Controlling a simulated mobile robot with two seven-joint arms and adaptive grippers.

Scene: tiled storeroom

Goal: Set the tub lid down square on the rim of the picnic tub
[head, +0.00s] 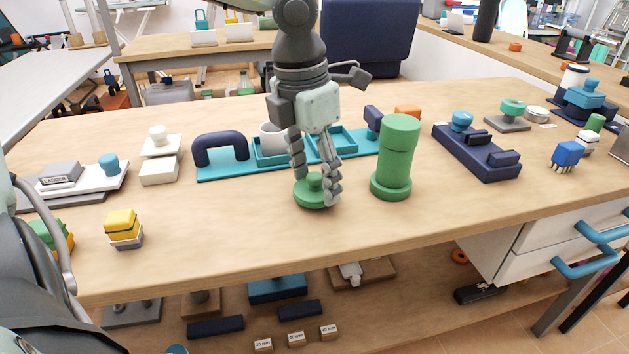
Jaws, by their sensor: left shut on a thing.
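A round green lid with a knob (310,201) is in the middle of the head view, low over or on the wooden bench top; I cannot tell whether it touches the wood. My left gripper (317,186) reaches down from above with its fingers around the knob and is shut on the lid, partly hiding it. My right gripper is not in view.
Behind the gripper lies a teal board (222,173) with a dark arch handle (220,146) and trays. A navy block fixture (476,152) stands right of the cylinder. Small yellow blocks (121,225) sit at the left. The front of the bench top is clear.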

